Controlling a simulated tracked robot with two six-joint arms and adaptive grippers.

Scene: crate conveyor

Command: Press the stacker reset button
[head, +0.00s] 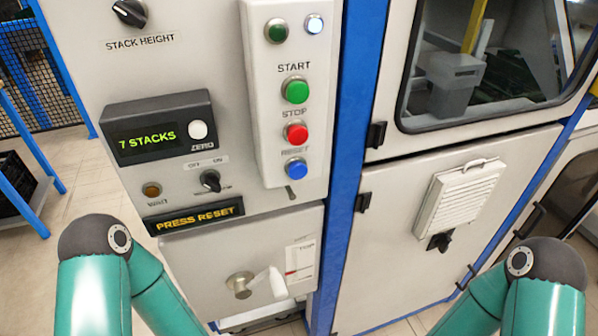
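The blue reset button (295,168) is on a light grey button panel (261,100) on the front of the machine cabinet, under the label RESET. Above it are the red stop button (295,133) and the green start button (294,91). A small sign (195,215) at the lower left of the panel reads PRESS RESET in lit amber letters. Nothing touches the reset button. Both of my arms show at the bottom of the head view, bent at dark joints, but neither gripper is in view.
A dark display (157,137) reads 7 STACKS beside a white zero button (198,130). An OFF/ON switch (211,181) and a stack height knob (129,12) are nearby. A metal knob (239,284) sticks out below. Right of the blue post (352,150) are a windowed door and a vent (459,198).

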